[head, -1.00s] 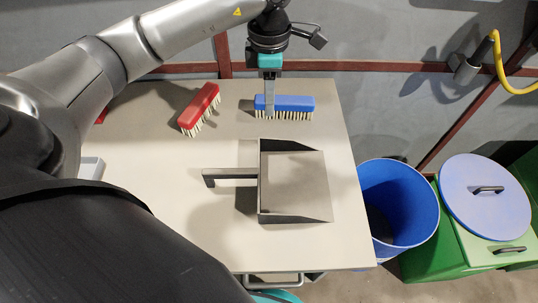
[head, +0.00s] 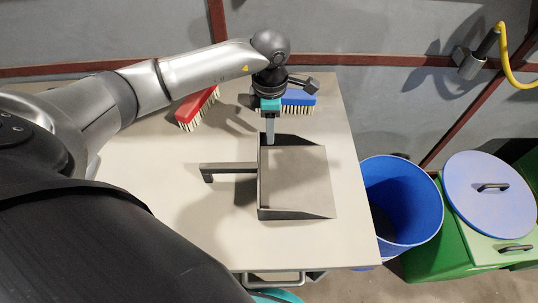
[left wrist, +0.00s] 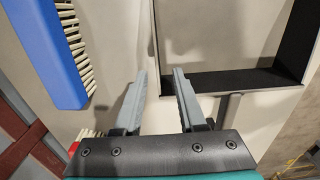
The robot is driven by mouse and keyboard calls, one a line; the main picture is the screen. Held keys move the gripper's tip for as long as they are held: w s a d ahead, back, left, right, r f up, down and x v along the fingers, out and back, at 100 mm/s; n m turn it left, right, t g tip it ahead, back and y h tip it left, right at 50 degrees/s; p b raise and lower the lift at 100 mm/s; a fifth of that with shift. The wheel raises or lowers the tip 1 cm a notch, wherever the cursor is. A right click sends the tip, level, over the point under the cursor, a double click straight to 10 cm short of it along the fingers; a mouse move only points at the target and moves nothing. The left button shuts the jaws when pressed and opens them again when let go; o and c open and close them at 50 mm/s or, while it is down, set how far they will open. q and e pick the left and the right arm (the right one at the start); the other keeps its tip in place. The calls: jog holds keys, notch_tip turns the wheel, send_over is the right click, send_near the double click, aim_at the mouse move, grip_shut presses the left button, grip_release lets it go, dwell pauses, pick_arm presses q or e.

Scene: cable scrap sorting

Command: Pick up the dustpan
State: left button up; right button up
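The grey metal dustpan (head: 294,175) lies flat on the table, with its bar handle (head: 230,168) pointing left. My left gripper (head: 270,138) points down over the dustpan's far edge, near its far left corner. My right gripper is in neither view.
A blue brush (head: 299,98) lies behind my left gripper, partly hidden by it. A red brush (head: 197,107) lies to its left. The table (head: 150,175) is clear left of the handle. A blue bin (head: 403,200) and a green bin with a blue lid (head: 490,196) stand to the right.

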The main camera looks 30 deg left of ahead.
pick_arm(q)
notch_tip(320, 180, down, 4)
jog(key=shift+w+r, duration=0.1)
jog(key=shift+r, duration=0.1)
grip_shut()
dwell(1.4)
